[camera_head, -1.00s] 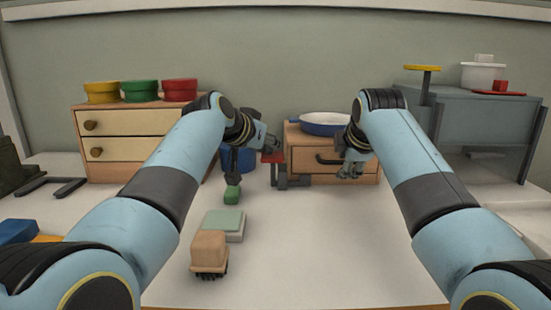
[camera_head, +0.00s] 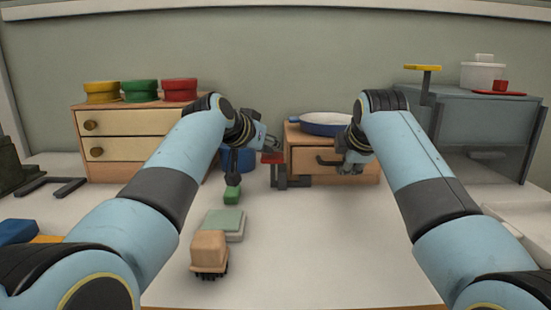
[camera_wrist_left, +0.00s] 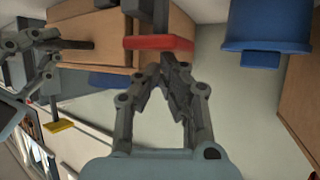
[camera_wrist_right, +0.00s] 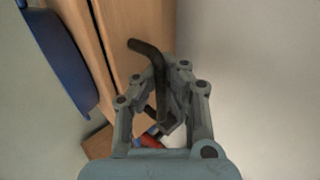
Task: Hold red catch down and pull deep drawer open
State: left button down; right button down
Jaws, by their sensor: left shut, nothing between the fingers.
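The deep drawer (camera_head: 357,172) is in the small wooden cabinet (camera_head: 293,137) at the back centre, with a dark bar handle (camera_head: 327,160). The red catch (camera_head: 272,158) is at the cabinet's left side, above a dark bracket; it also shows in the left wrist view (camera_wrist_left: 158,43). My left gripper (camera_head: 268,144) is shut and empty, its fingertips right at the catch; I cannot tell whether they press it. My right gripper (camera_head: 345,163) is at the drawer front, its fingers closed around the handle (camera_wrist_right: 150,48) in the right wrist view. I see no clear drawer opening.
A blue pan (camera_head: 325,129) sits on the cabinet. A blue container (camera_head: 238,158) stands left of the catch. A two-drawer chest (camera_head: 125,122) stands left, a grey cabinet (camera_head: 487,125) right. The centre-right tabletop is clear.

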jog(key=shift+s+r, duration=0.1)
jog(key=shift+s, duration=2.05)
jog(key=c, duration=1.1)
grip_release()
